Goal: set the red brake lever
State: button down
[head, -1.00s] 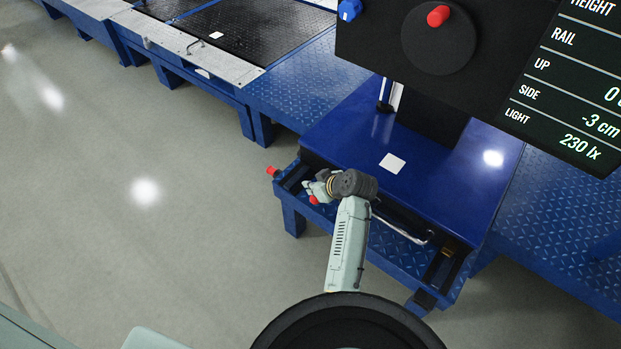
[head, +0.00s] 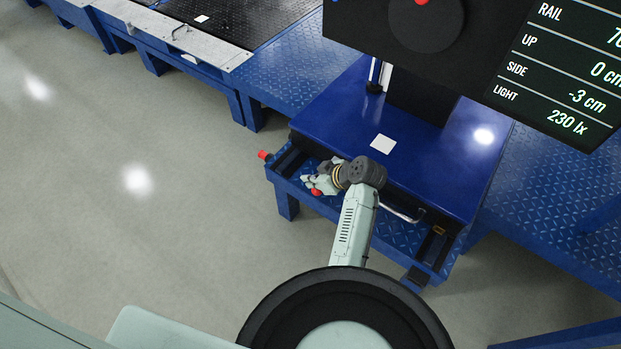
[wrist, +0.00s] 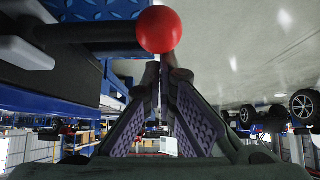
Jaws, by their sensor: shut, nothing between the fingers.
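The red brake lever shows its round red knob (wrist: 158,29) at the top middle of the wrist view, on a dark rod that runs in from the left. In the head view the knob (head: 316,192) is small, at the front of the blue stand, right by my gripper. My gripper (wrist: 165,65) is shut and empty. Its fingertips show just below the knob in the wrist view; I cannot tell whether they touch it. In the head view my gripper (head: 312,181) is partly hidden by my own wrist.
A second red tip (head: 265,155) sticks out at the stand's left end. The blue stand (head: 345,110) has a white card (head: 383,145) on top and a pale curved handle (head: 402,215) in front. A dark display (head: 560,70) hangs above. Grey floor (head: 150,230) is clear at left.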

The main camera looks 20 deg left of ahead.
dwell(0.3)
notch_tip(320, 180, up, 8)
jog(key=d+b, duration=0.1)
jog(key=d, duration=0.2)
jog(key=shift+s, duration=0.25)
jog(key=shift+a, duration=0.1)
dwell(0.4)
